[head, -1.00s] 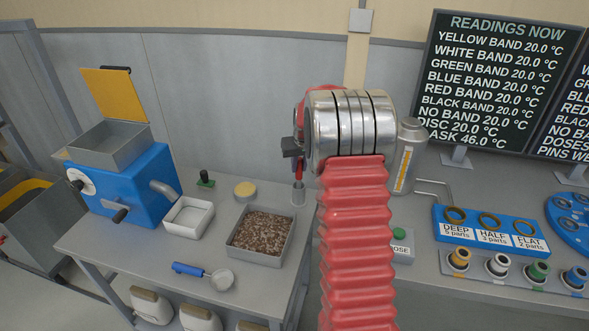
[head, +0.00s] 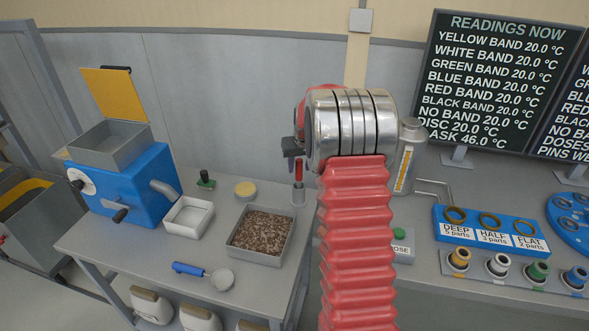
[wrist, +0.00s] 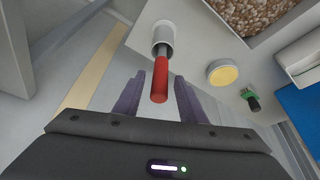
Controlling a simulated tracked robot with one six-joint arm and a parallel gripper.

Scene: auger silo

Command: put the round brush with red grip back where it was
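The round brush with red grip (head: 299,169) stands upright in a small grey cup (head: 298,194) at the back right corner of the left bench. My gripper (wrist: 159,92) is open, with one purple finger on each side of the grip and visible gaps between. In the head view my gripper (head: 292,152) is mostly hidden behind my arm; one finger hangs just left of the grip. The brush head is hidden inside the cup.
Near the cup are a yellow-topped round tin (head: 245,190), a green-based knob (head: 205,179) and a tray of brown grains (head: 260,235). A white tray (head: 188,217), a blue-handled scoop (head: 205,272) and a blue mill (head: 130,185) stand further left.

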